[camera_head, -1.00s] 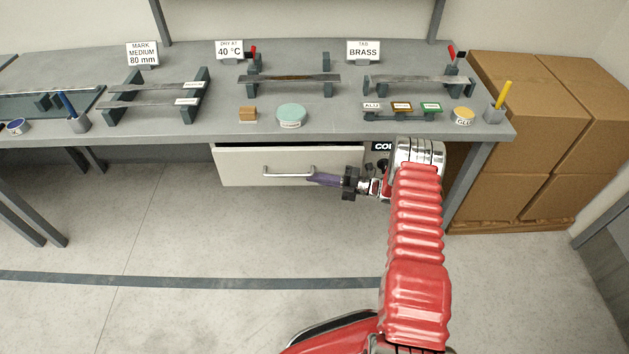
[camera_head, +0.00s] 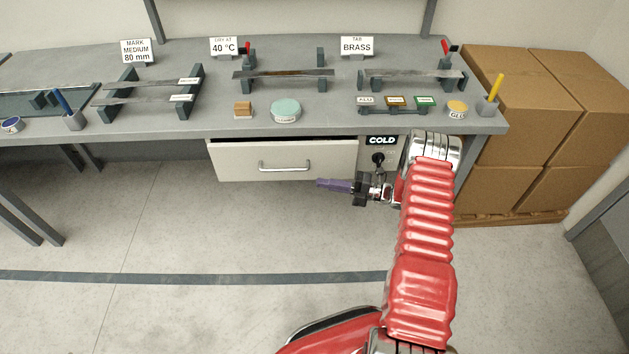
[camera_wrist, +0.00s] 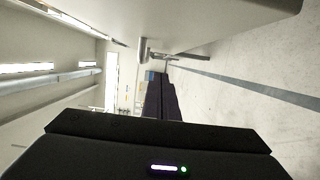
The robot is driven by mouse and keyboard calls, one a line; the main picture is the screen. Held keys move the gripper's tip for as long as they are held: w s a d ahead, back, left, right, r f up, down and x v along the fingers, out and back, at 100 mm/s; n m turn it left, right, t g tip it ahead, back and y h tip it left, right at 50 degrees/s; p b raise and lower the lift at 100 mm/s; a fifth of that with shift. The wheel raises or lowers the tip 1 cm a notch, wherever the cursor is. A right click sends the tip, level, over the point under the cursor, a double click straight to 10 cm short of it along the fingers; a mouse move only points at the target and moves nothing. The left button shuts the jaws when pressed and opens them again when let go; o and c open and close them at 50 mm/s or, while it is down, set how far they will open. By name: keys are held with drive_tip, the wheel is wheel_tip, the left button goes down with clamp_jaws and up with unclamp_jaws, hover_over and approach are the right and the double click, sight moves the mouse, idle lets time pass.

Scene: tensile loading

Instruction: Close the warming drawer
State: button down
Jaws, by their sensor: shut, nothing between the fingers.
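The warming drawer (camera_head: 230,162) is a pale front under the bench with a silver bar handle (camera_head: 284,168). A thin dark gap shows above its top edge, so it looks slightly out; how far is hard to tell. My gripper (camera_head: 322,184) has purple fingers, shut and empty, pointing left just below and right of the handle, apart from it in the head view. In the wrist view my dark fingers (camera_wrist: 158,98) lie near a metal handle end (camera_wrist: 143,50) and the pale drawer face (camera_wrist: 200,22).
A panel with a COLD sign (camera_head: 382,141) and a dark knob (camera_head: 378,158) is right of the drawer. The bench top (camera_head: 215,118) holds specimens on stands, labels and small pots. Cardboard boxes (camera_head: 510,130) stand at the right. The floor in front is clear.

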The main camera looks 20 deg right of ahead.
drive_tip(key=v, duration=0.5)
drive_tip(key=shift+d, duration=0.1)
drive_tip(key=s+a+r+n+g+h, duration=0.2)
drive_tip(key=a+r+n+g, duration=0.1)
drive_tip(key=a+r+n, duration=0.4)
drive_tip(key=s+a+r+n+g+h, duration=0.1)
drive_tip(key=s+a+r+n+g, duration=0.2)
drive_tip(key=r+n, duration=0.45)
drive_tip(key=s+a+r+n+g+h, duration=0.25)
drive_tip(key=a+r+n, duration=0.2)
drive_tip(key=r, duration=0.45)
drive_tip(key=s+a+r+n+t+h, duration=0.1)
drive_tip(key=s+r+n+h, duration=0.4)
drive_tip(key=s+n, duration=0.6)
drive_tip(key=s+a+r+n+t+h, duration=0.1)
drive_tip(key=s+r+n+t+h, duration=0.2)
drive_tip(key=s+r+n, duration=0.6)
drive_tip(key=s+n+h, duration=0.1)
drive_tip(key=s+n, duration=0.2)
drive_tip(key=shift+r+h, duration=0.35)
